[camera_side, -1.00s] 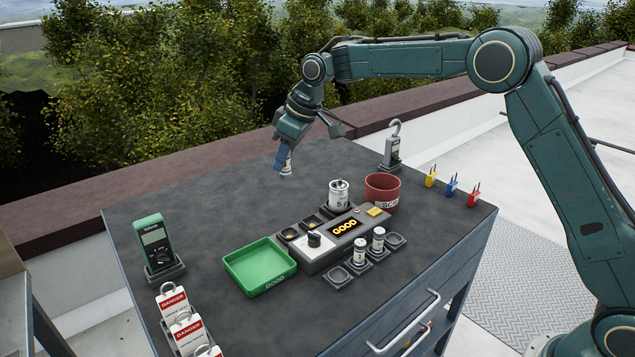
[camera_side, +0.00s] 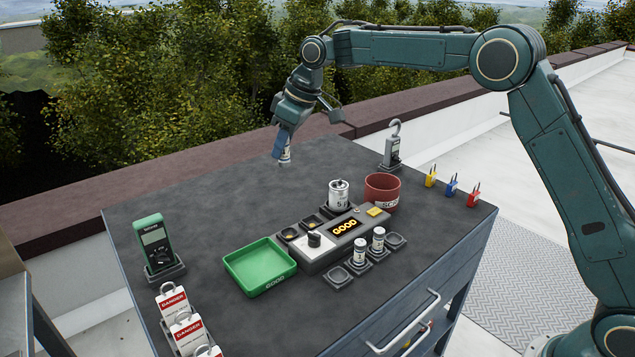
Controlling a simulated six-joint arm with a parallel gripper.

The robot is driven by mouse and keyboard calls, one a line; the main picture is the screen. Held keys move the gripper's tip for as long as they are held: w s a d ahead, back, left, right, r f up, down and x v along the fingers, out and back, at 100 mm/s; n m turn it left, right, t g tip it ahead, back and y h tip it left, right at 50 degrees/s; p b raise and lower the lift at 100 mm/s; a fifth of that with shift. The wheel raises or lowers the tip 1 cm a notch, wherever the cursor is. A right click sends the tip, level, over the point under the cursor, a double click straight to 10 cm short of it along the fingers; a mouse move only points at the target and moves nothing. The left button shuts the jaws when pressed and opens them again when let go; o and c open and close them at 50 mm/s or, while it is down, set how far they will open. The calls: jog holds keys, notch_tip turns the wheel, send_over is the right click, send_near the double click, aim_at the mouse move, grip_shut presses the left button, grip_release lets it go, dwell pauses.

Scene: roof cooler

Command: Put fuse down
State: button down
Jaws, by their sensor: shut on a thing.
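My gripper (camera_side: 281,143) is over the far part of the dark bench top, shut on a fuse. The fuse (camera_side: 285,157) is a small white cylinder hanging below the fingers, slightly tilted. I cannot tell exactly how high it is above the bench. The green tray (camera_side: 242,288), marked GOOD, lies nearer the camera and looks empty. The tester (camera_side: 317,263) beside it shows GOOD in yellow on its display (camera_side: 345,227). A red bin (camera_side: 381,189) stands behind the tester at right.
Two fuses (camera_side: 360,252) stand in holders at the tester's front, among empty ones. A metal can (camera_side: 339,195) stands behind the tester. The far-left bench top is clear.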

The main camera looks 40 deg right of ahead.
jog(key=s+a+n+g+y, duration=0.1)
jog(key=s+a+n, duration=0.3)
jog(key=a, duration=0.7)
notch_tip(320, 180, down, 16)
jog(key=shift+d+f, duration=0.1)
jog(key=shift+f, duration=0.05)
jog(key=shift+f, duration=2.1)
jog(key=shift+f, duration=0.1)
jog(key=c, duration=1.2)
grip_release()
jog(key=shift+f, duration=0.1)
jog(key=shift+c, duration=0.2)
